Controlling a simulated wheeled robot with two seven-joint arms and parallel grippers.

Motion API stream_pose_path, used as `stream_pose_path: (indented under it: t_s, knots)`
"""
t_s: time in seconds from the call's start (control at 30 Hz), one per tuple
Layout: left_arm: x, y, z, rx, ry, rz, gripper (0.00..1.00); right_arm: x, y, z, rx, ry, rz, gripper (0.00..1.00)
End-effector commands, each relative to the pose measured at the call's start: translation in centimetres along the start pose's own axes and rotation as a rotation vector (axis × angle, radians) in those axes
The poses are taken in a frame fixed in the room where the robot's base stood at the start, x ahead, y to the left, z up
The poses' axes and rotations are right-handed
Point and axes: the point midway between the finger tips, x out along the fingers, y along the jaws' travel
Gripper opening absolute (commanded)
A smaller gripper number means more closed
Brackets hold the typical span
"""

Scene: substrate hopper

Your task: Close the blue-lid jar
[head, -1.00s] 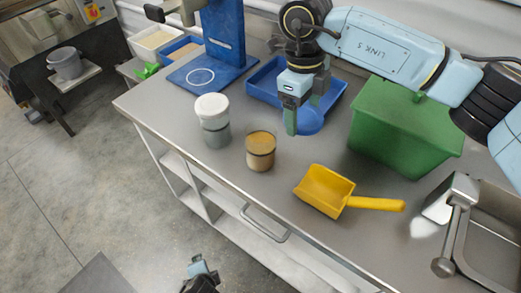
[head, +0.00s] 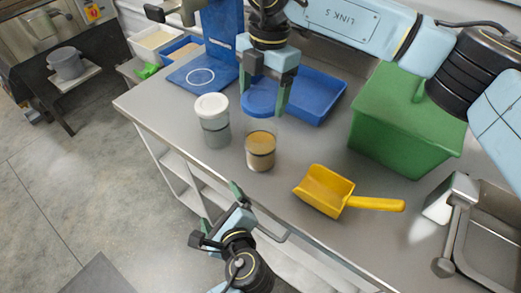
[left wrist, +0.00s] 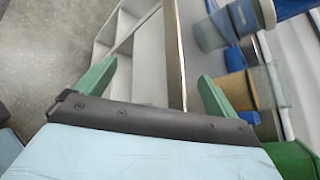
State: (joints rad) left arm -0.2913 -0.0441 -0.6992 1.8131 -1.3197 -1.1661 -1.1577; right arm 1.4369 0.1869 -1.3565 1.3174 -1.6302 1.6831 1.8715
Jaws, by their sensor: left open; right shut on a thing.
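The open jar (head: 260,152), clear with tan contents, stands upright on the grey counter. It also shows in the left wrist view (left wrist: 237,91). My right gripper (head: 265,88) is shut on the round blue lid (head: 259,102). It holds the lid in the air above the jar's mouth, apart from it as far as I can see; exact alignment is hard to tell. My left gripper (head: 217,213) is open and empty off the counter's front edge, short of the jar. Its green fingers frame the lower part of the left wrist view (left wrist: 155,88).
A white-lidded jar (head: 212,128) stands just left of the open jar. A yellow scoop (head: 325,190) lies to the right. A blue tray (head: 318,95), a green bin (head: 400,130) and a blue stand (head: 222,45) are behind. A sink (head: 490,225) is at right.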

Motion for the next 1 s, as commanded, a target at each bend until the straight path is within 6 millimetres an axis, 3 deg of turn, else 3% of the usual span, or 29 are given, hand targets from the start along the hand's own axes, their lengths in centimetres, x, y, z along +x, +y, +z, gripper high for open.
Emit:
stream_pose_path:
  t_s: [0.03, 0.2, 0.4, 0.8, 1.0]
  knots:
    - [-0.7, -1.9, -0.4, 0.108, -0.034, -0.066, 0.95, -0.1, 0.1, -0.1, 0.021, 0.0, 0.003, 0.55]
    - [-3.4, -7.0, -1.8, 0.44, -0.168, -0.259, 0.95, -0.1, 0.2, -0.2, 0.053, 0.0, 0.006, 0.55]
    - [-5.7, -10.3, -3.1, 0.657, -0.279, -0.385, 0.95, -0.1, 0.2, -0.2, 0.059, 0.0, 0.007, 0.55]
    - [-6.2, -10.9, -3.3, 0.7, -0.304, -0.408, 0.95, -0.1, 0.2, -0.2, 0.059, -0.001, 0.007, 0.55]
    - [-5.2, -11.4, -3.1, 0.698, -0.305, -0.407, 0.95, -0.1, 0.2, -0.2, 0.058, -0.001, 0.007, 0.55]
